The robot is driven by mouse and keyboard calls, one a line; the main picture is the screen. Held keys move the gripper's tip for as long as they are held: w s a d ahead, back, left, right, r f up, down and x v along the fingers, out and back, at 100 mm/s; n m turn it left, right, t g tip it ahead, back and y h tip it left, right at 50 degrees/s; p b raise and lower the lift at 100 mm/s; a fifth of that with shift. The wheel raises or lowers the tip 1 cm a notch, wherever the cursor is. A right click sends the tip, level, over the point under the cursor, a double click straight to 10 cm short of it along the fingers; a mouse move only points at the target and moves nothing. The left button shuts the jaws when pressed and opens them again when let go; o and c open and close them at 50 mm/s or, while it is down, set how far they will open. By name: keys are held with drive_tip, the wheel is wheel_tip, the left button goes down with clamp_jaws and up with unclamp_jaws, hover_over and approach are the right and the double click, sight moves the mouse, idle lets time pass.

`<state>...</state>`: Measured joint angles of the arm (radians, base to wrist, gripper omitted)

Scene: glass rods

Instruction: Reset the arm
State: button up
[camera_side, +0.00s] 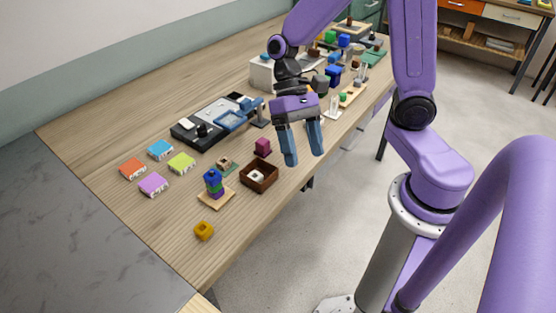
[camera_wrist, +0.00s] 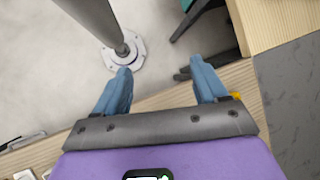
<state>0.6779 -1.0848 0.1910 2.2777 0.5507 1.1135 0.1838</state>
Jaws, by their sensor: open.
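My gripper (camera_side: 303,145) has blue fingers and hangs above the front edge of the wooden table (camera_side: 110,205) in the side view. Its fingers are apart with nothing between them. In the wrist view my gripper (camera_wrist: 164,84) is also open and empty, over the table's edge with grey floor beyond. No glass rod is held. Clear upright pieces on a wooden base (camera_side: 352,94) stand behind the gripper, too small to make out well.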

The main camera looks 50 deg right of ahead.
drive_tip(key=s+d+r+n+t+h, duration=0.2)
drive_tip(key=s+n+t, duration=0.4)
drive_tip(key=n, duration=0.8)
drive_tip(key=s+d+h, duration=0.1)
drive_tip(key=s, duration=0.2)
drive_tip(key=shift+r, duration=0.4)
